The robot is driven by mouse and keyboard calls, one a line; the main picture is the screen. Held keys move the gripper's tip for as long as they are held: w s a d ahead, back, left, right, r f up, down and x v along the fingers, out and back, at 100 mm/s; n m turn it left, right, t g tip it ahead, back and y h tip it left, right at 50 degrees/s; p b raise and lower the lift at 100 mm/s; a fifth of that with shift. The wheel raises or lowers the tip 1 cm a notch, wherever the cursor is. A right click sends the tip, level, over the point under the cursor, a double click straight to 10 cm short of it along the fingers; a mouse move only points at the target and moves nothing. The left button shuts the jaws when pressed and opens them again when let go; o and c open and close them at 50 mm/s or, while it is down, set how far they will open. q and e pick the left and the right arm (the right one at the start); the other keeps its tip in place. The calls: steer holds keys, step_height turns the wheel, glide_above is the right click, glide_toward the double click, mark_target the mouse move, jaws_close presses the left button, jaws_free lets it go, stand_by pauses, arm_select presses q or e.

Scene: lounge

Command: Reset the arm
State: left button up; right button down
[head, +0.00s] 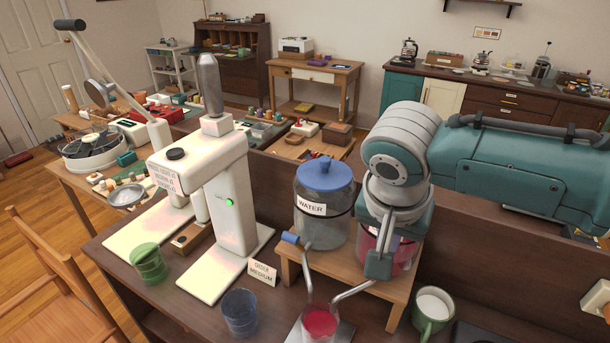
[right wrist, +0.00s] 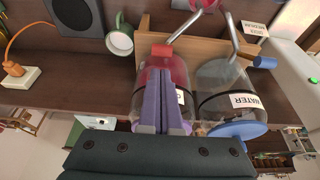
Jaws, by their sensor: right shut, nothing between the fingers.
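My right gripper (right wrist: 172,100) is shut and empty in the right wrist view, its fingers pointing at the red-filled dispenser jar (right wrist: 150,85). In the head view my right arm comes in from the right and the gripper body (head: 381,257) hangs in front of that jar (head: 406,252), hiding much of it. I cannot tell whether the fingers touch the jar. My left gripper is not in view.
A water jar (head: 321,225) with a blue lid stands beside the red jar on a wooden stand (head: 290,256). A glass of red liquid (head: 320,320) sits below the spouts. A green mug (head: 432,312), blue glass (head: 240,312) and white machine (head: 236,205) are nearby.

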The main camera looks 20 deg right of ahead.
steer(key=shift+a, duration=0.1)
steer(key=s+a+r+n+y, duration=0.1)
steer(key=s+a+n+y, duration=0.3)
steer(key=s+a+n, duration=0.8)
steer(key=s+d+r+t, duration=0.1)
steer(key=s+d+r, duration=0.45)
steer(key=s, duration=0.35)
step_height(320, 180, up, 23)
steer(key=p, duration=2.3)
steer(key=shift+d+h, duration=0.3)
steer(key=shift+h, duration=0.1)
steer(key=shift+w+f, duration=0.1)
steer(key=shift+f, duration=0.05)
